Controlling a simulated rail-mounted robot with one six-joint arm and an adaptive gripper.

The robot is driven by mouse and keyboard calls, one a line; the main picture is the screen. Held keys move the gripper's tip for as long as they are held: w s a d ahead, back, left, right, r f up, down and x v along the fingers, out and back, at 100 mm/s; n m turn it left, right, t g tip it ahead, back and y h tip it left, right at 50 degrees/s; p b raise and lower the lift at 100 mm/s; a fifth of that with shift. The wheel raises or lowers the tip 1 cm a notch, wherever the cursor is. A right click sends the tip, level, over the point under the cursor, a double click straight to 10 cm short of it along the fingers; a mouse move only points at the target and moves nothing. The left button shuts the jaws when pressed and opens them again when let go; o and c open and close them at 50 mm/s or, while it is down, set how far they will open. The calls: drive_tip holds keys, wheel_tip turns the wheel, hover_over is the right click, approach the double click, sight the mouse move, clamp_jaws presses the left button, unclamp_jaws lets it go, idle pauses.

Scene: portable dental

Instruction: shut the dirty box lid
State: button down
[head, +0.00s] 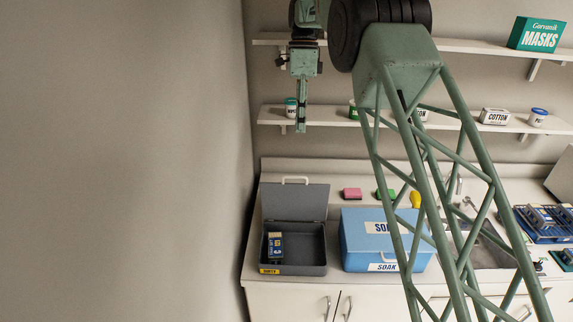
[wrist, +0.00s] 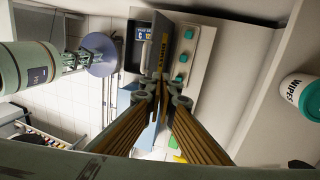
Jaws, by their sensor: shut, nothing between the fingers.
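The dirty box (head: 291,262) is a grey box with a yellow label, at the left end of the counter in the head view. Its lid (head: 294,202) stands open, upright at the back, with a pale handle (head: 295,180) on its top edge. A blue, white and orange item (head: 275,246) is inside at the left. My gripper (head: 301,130) hangs well above and behind the box, near the lower shelf, pointing down. Its fingers are shut and empty. In the wrist view the closed fingertips (wrist: 160,84) show at the middle, with part of the dark box (wrist: 136,54) beyond.
A blue soak box (head: 358,252) stands right of the dirty box, apart from it. Pink (head: 352,194) and green blocks lie behind. The lower shelf (head: 333,122) holds tubs and a cotton box (head: 494,116). A wipes tub (wrist: 303,92) shows in the wrist view. The wall (head: 125,160) bounds the left.

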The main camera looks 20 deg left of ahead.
drive_tip(key=shift+s+a+f, duration=0.1)
drive_tip(key=shift+a+f, duration=0.3)
drive_tip(key=shift+a, duration=0.3)
drive_tip(key=shift+s+a+f, duration=0.1)
drive_tip(key=shift+a+f, duration=0.3)
drive_tip(key=shift+a, duration=0.25)
drive_tip(key=shift+f, duration=0.1)
drive_tip(key=s+d+f, duration=0.1)
drive_tip(key=s+f, duration=0.2)
drive_tip(key=f, duration=0.2)
drive_tip(key=s+d+f+p, duration=0.1)
drive_tip(key=s+f, duration=0.2)
drive_tip(key=f, duration=0.2)
drive_tip(key=shift+f, duration=0.3)
drive_tip(key=shift+s+d, duration=0.1)
drive_tip(key=shift+s, duration=0.15)
drive_tip(key=shift+s+d+b, duration=0.15)
drive_tip(key=shift+s+b, duration=0.15)
drive_tip(key=shift+b, duration=0.2)
